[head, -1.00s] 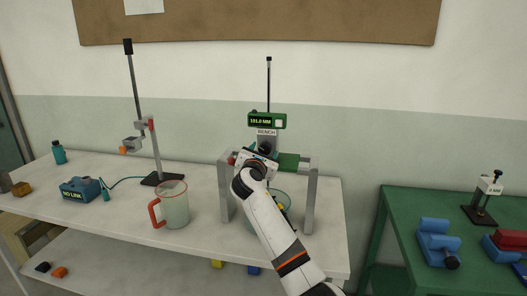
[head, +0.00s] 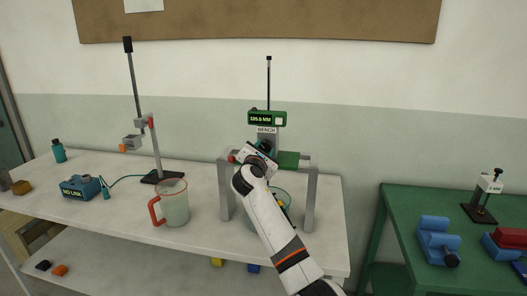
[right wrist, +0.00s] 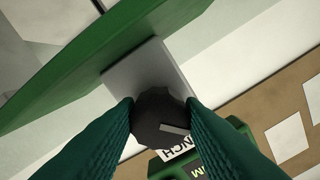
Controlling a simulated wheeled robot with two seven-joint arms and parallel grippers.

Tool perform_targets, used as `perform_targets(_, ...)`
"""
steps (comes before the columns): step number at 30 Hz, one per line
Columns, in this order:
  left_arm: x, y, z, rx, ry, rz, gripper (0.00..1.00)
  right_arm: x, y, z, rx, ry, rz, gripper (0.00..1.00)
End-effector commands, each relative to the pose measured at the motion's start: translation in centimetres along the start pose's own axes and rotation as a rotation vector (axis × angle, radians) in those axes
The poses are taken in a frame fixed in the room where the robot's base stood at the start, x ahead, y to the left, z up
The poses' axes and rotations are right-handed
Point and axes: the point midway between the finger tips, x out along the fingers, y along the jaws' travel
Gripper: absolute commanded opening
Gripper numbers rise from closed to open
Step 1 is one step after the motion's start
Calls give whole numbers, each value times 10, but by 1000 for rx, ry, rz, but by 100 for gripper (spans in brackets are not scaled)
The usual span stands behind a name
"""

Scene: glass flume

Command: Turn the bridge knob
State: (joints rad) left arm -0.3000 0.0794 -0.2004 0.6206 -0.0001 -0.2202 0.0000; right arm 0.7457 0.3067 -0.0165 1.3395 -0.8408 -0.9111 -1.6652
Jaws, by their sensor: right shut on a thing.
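The bridge knob (right wrist: 158,108) is a dark, faceted knob with a pale grey mark, in front of a grey block in the right wrist view. My right gripper (right wrist: 161,120) is shut on it, one green ridged finger on each side. In the head view my right gripper (head: 262,158) is at the bridge's upright, below the BENCH label, and its body hides the knob. The bridge (head: 311,195) is a grey frame with a green bar. A green display (head: 267,118) above the label reads about 105 MM. My left gripper is out of view.
A round glass vessel (head: 284,196) stands under the bridge, partly behind my arm. A red-handled jug (head: 174,207), a clamp stand (head: 158,150) and a blue NO LINK box (head: 80,188) are to the left. A green table (head: 400,205) with blue blocks is right.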

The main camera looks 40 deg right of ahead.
Motion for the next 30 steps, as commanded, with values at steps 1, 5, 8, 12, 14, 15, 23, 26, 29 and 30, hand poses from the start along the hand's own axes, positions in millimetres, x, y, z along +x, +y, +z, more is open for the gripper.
perform_targets(1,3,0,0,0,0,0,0,0,1,2,52,-1,0,12)
perform_targets(5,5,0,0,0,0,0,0,0,0,1,147,-1,0,12)
perform_targets(8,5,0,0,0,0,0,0,0,0,1,170,-1,1,12)
perform_targets(12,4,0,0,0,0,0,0,0,0,1,169,-2,1,12)
perform_targets(14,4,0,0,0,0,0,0,0,0,1,169,-2,1,12)
perform_targets(15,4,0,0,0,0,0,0,0,0,1,168,-2,1,12)
perform_targets(23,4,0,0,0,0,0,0,0,0,1,167,-1,1,57)
perform_targets(26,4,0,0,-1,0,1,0,0,0,1,167,-1,0,57)
perform_targets(29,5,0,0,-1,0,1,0,-2,0,1,167,-1,0,57)
perform_targets(30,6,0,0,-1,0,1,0,-4,0,2,166,-1,0,57)
